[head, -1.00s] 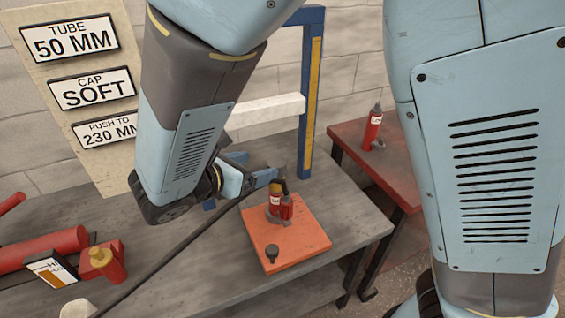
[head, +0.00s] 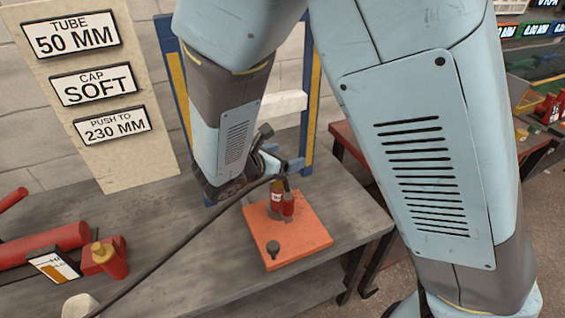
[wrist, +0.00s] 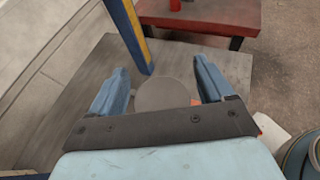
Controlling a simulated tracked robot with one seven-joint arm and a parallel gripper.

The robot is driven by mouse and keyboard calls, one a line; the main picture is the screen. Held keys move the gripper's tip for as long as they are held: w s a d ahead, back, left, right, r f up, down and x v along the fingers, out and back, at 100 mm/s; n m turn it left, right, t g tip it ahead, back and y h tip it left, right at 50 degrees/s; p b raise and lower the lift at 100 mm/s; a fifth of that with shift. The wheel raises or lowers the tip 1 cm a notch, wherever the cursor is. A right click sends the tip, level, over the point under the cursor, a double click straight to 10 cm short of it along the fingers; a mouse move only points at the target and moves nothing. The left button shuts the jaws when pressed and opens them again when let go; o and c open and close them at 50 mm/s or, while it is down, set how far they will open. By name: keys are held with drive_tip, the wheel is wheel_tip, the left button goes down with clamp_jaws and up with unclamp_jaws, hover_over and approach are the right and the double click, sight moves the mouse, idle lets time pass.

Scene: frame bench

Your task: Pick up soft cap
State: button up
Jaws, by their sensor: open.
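An orange board (head: 300,245) on the grey bench carries two small red canisters, a labelled one (head: 276,203) and a narrower one (head: 288,206) beside it. A dark knob-like piece (head: 273,248) stands on the board's near part. I cannot tell which piece is the soft cap. My gripper (head: 290,166) is just above and behind the canisters, and my arm partly hides it. In the wrist view, its two blue fingers (wrist: 161,72) are spread apart. A plain grey round shape (wrist: 165,93) shows between them; no grip on it is visible.
A blue and yellow frame (head: 310,95) stands behind the gripper with a white bar (head: 284,104). Red pipework (head: 45,246) and a red block (head: 104,257) lie at the left. A red table (head: 345,138) stands beyond. A sign board (head: 95,165) reads CAP SOFT.

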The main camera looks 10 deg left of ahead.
drive_tip(key=shift+c, duration=0.2)
drive_tip(key=c, duration=1.1)
drive_tip(key=shift+o, duration=0.2)
drive_tip(key=shift+r, duration=0.1)
